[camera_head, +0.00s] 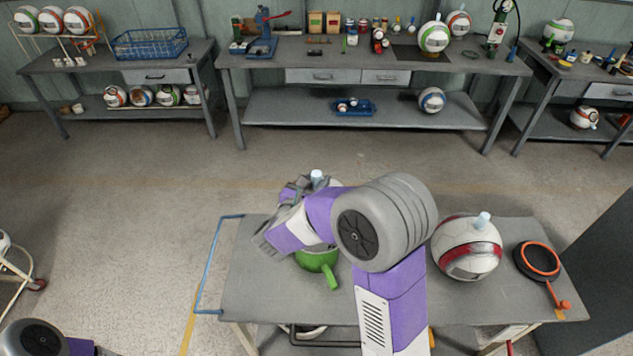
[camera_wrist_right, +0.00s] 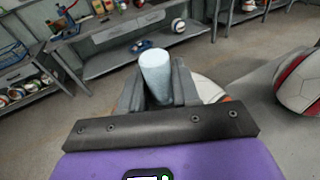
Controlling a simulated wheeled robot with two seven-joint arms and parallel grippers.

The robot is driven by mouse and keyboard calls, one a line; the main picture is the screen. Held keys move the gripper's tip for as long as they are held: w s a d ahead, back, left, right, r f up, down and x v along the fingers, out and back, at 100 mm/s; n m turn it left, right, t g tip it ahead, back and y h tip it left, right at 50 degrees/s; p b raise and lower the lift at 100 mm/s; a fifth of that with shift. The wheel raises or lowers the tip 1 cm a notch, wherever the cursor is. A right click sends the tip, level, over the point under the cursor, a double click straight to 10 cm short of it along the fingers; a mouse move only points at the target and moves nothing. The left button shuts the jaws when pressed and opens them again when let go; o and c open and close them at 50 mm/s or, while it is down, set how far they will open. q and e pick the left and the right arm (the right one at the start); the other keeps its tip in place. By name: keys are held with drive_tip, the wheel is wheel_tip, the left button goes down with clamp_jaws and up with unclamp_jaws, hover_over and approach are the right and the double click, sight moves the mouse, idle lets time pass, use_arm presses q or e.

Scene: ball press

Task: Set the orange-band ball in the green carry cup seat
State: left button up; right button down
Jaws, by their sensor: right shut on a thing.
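My right gripper (camera_head: 303,186) is shut on the pale blue knob (camera_wrist_right: 156,75) on top of the orange-band ball. In the right wrist view the white ball (camera_wrist_right: 208,88) shows behind the fingers with a bit of orange at its edge. In the head view my right arm hides most of this ball. The green carry cup (camera_head: 318,262) sits on the near table below my wrist, its handle toward me. The ball is over or in the cup; I cannot tell whether it touches the seat. My left gripper is out of view.
A red-band ball (camera_head: 467,248) with a pale knob stands on the near table (camera_head: 255,295), right of my arm. An orange-ringed black cup (camera_head: 538,260) with an orange handle lies further right. A blue rail (camera_head: 212,262) edges the table's left side. Benches with balls stand behind.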

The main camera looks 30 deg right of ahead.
drive_tip(key=shift+f, duration=0.3)
drive_tip(key=c, duration=0.8)
unclamp_jaws()
drive_tip(key=shift+r+p, duration=0.35)
drive_tip(key=shift+r, duration=0.2)
drive_tip(key=v, duration=1.2)
drive_tip(key=shift+f, duration=0.15)
